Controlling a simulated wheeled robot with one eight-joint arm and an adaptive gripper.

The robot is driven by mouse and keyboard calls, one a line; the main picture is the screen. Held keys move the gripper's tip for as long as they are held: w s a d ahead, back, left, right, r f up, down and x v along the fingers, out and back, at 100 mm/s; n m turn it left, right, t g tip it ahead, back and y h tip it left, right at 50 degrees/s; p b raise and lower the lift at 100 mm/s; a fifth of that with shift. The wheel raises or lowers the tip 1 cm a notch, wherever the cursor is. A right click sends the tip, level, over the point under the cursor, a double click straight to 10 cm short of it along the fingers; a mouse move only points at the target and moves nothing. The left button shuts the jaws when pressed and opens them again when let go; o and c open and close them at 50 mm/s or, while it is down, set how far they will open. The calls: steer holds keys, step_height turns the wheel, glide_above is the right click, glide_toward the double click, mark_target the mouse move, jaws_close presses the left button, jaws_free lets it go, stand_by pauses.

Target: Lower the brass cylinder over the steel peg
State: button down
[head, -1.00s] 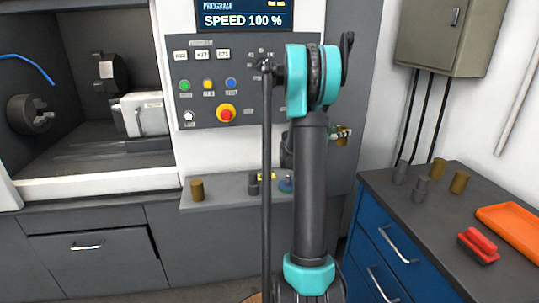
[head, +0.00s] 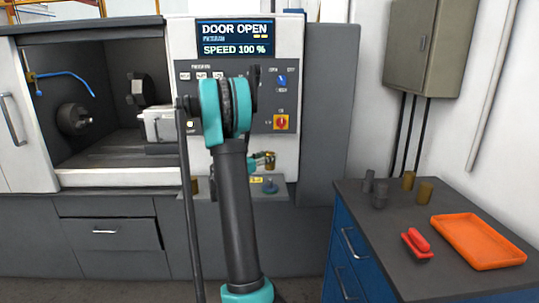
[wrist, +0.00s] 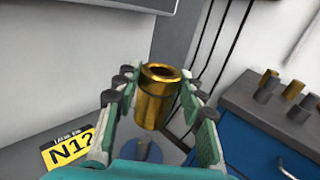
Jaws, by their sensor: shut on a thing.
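A brass cylinder (wrist: 157,95) with an open top bore stands roughly upright between the fingers of my gripper (wrist: 160,88), which is shut on it. In the head view the cylinder (head: 270,158) shows small beside my arm, above a grey shelf. A round blue base (wrist: 143,151) lies below it, partly hidden by the cylinder and my gripper; in the head view this base (head: 270,187) is on the shelf. I cannot make out the steel peg clearly. The cylinder appears apart from the base, held above it.
At right, a blue cabinet (head: 345,240) bears several brass and grey cylinders (head: 380,194), a red object (head: 417,243) and an orange tray (head: 480,241). A machine with its control panel (head: 285,95) stands behind the shelf.

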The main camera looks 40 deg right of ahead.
mark_target(266, 169)
steer(key=shift+f, duration=3)
steer(key=shift+d+f, duration=0.1)
steer(key=shift+f, duration=1.6)
steer(key=c, duration=0.8)
jaws_free()
steer(key=shift+c, duration=0.2)
steer(key=s+a, duration=0.2)
steer(key=a, duration=1)
steer(key=shift+s, duration=0.1)
